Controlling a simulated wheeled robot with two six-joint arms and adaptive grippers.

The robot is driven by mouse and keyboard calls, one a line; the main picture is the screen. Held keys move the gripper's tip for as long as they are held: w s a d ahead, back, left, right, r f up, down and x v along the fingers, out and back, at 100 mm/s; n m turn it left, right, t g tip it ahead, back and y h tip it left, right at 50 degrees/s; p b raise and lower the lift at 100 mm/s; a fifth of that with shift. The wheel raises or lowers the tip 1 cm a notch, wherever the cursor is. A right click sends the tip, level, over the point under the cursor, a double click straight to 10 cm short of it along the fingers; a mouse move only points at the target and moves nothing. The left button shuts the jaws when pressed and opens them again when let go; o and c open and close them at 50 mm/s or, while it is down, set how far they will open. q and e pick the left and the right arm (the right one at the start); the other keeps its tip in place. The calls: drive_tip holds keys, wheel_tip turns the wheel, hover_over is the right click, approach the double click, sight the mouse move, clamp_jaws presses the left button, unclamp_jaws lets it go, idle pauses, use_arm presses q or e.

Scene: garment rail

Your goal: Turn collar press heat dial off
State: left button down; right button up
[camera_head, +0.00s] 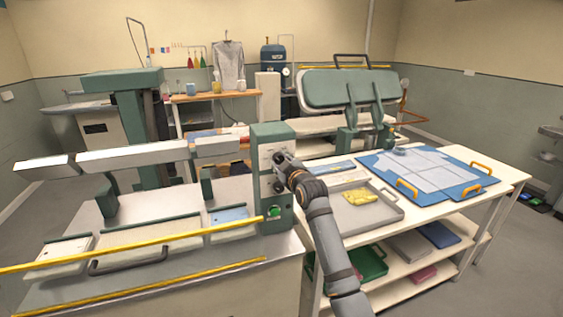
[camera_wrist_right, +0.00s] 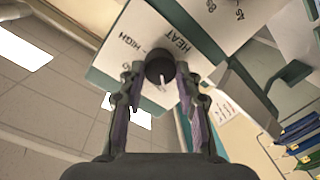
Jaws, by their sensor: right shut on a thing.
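The collar press (camera_head: 268,143) stands left of centre in the head view, with a green control box and a pale front panel. In the right wrist view, its panel (camera_wrist_right: 172,30) reads HEAT and HIGH. The black heat dial (camera_wrist_right: 160,68) with a pale pointer mark sits beside those words. My right gripper (camera_wrist_right: 160,80) has a finger on each side of the dial and is shut on it. In the head view, my right gripper (camera_head: 284,174) is at the panel and hides part of it. My left gripper is not in view.
A green button (camera_head: 274,211) sits low on the panel. Yellow bars (camera_head: 150,255) run along the press front. To the right, a white table carries a grey tray (camera_head: 352,222) with a yellow cloth and a blue board (camera_head: 468,187) with folded fabric.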

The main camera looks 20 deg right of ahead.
drive_tip(key=n, duration=0.4)
drive_tip(key=shift+a+h, duration=0.1)
drive_tip(key=shift+h, duration=0.2)
drive_tip(key=shift+f+n+p, duration=0.1)
drive_tip(key=shift+n+p, duration=0.4)
drive_tip(key=shift+n, duration=1.1)
drive_tip(key=o, duration=1.2)
drive_tip(key=shift+c, duration=0.2)
drive_tip(key=s, duration=1.2)
drive_tip(key=shift+r, duration=0.4)
drive_tip(key=shift+a, duration=0.1)
